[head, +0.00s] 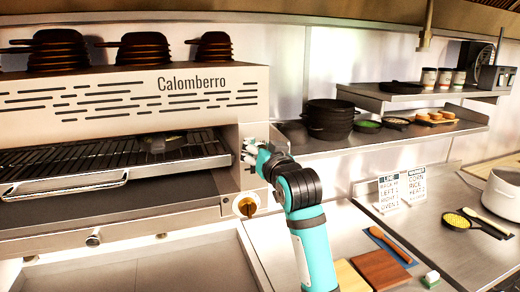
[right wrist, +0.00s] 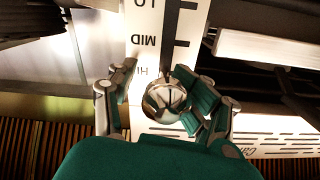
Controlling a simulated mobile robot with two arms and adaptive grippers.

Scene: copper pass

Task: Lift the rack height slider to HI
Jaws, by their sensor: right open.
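The rack height slider's round shiny knob (right wrist: 167,99) shows in the right wrist view, where the picture is upside down. Its white scale plate (right wrist: 145,25) reads LO, MID and HI, with HI nearest the knob. The knob appears just past the HI lettering; its exact mark is hidden behind it. My right gripper (right wrist: 160,103) is open, with a finger on each side of the knob. I cannot tell whether the right-hand finger touches it. In the head view my right gripper (head: 255,155) is at the oven's right panel and hides the slider. My left gripper is not in view.
The Calomberro broiler (head: 130,95) has a wire rack (head: 60,165) left of my gripper. A brass dial (head: 246,206) sits just below my gripper. A steel shelf (head: 340,145) with black pans (head: 328,115) is close on the right.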

